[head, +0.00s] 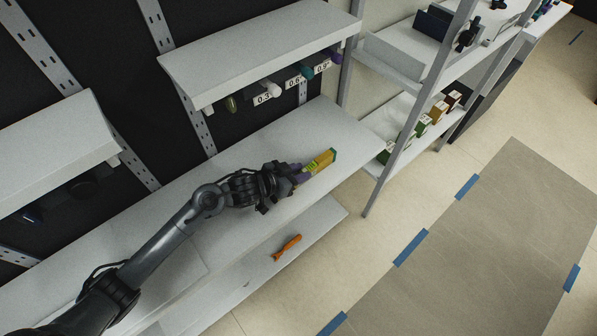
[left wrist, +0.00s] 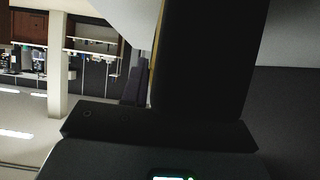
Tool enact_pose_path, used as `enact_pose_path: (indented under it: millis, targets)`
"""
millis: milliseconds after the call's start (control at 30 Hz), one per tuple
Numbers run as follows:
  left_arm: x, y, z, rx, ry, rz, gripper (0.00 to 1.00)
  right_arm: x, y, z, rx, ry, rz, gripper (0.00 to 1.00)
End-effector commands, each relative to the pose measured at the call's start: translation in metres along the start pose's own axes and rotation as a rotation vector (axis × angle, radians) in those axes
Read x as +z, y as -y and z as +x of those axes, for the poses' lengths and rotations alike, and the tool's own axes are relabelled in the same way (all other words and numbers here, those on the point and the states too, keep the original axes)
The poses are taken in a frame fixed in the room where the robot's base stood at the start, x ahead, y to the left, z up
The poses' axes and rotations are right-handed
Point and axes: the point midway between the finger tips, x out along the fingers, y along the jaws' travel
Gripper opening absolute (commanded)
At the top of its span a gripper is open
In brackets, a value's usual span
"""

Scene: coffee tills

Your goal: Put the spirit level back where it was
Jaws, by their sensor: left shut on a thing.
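The spirit level appears to be the yellow bar with green edges (head: 322,160) in the head view. My left gripper (head: 296,176) is shut on its near end, and the bar sticks out beyond the fingers to the upper right, over the pale shelf (head: 240,235). A purple part shows at the fingers; I cannot tell what it belongs to. Whether the bar touches the shelf is unclear. In the left wrist view, dark gripper parts fill the middle, with only a thin yellowish edge (left wrist: 154,62) beside them. My right gripper is not in view.
An orange tool (head: 288,246) lies on the lower shelf. Above, a shelf (head: 255,45) has number labels and several hanging items below its front edge. A rack (head: 400,62) with small boxes stands at the right. Floor with a taped grey mat (head: 490,240) lies beyond.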

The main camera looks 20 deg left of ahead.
Motion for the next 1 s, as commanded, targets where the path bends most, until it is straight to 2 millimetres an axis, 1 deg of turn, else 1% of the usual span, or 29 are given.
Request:
enact_pose_path:
  millis: [33, 67, 200, 500, 633, 767, 1000]
  targets:
    - [0.002, 0.0, 0.001, 0.001, 0.0, -0.001, 0.0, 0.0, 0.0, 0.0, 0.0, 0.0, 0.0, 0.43]
    - [0.002, 0.0, 0.001, 0.001, 0.001, 0.0, 0.34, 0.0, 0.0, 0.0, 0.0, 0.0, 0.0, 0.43]
    - [0.002, 0.0, 0.001, 0.001, 0.001, 0.0, 0.55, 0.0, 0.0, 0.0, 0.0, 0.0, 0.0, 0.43]
    - [0.001, 0.0, 0.0, 0.0, 0.001, 0.0, 0.55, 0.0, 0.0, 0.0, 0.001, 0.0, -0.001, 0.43]
    - [-0.001, 0.0, -0.006, -0.001, 0.002, -0.001, 0.55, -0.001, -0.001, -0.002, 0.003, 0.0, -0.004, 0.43]
    - [-0.002, 0.0, -0.022, -0.001, 0.003, 0.001, 0.55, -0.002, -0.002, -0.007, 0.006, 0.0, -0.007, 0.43]
    - [-0.002, 0.0, -0.067, 0.0, 0.003, 0.003, 0.55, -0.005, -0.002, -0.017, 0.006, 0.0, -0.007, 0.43]
